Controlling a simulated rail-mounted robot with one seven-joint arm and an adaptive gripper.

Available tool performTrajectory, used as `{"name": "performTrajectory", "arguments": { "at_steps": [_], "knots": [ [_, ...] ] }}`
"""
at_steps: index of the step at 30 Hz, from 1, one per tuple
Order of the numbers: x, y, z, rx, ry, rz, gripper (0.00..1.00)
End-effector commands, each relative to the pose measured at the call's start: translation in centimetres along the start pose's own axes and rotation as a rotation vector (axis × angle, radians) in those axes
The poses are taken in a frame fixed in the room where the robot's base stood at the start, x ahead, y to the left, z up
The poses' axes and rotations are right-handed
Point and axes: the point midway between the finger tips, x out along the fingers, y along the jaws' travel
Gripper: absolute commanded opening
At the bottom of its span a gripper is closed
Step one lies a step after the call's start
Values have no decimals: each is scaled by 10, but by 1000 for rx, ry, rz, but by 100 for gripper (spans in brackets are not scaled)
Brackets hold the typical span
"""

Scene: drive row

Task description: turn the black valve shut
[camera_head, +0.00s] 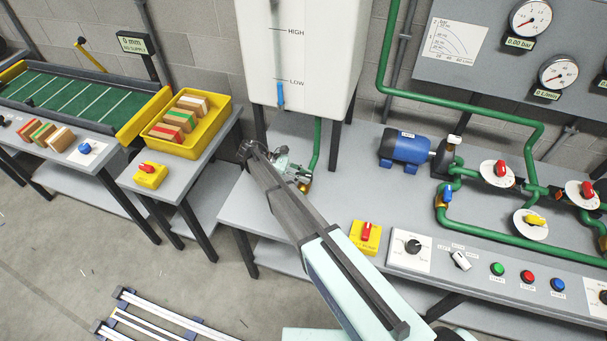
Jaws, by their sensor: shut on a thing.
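My gripper (301,179) is at the lower end of the green pipe under the white tank, behind my forearm. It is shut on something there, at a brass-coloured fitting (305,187). The black valve's handle is hidden behind the gripper and arm, so its angle cannot be told. The green pipe (317,145) runs down from the tank to this spot.
The white tank (310,60) stands right above my gripper. To the right are a blue motor pump (405,147), green pipework and red and yellow valves. A yellow switch box (366,237) and a button panel line the bench's front edge. A yellow tray (187,123) is at left.

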Motion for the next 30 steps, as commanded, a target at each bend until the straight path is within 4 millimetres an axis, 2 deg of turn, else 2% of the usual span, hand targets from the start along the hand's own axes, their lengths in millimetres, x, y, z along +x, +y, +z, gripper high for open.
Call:
{"name": "performTrajectory", "arguments": {
  "at_steps": [5,6,8,20,30],
  "knots": [
    [1,-1,0,0,0,-1,0],
    [1,-1,0,0,0,-1,34],
    [1,-1,0,0,0,-1,52],
    [1,-1,-1,-3,0,6,52],
    [4,-3,-5,-38,1,94,52]
  ]
}}
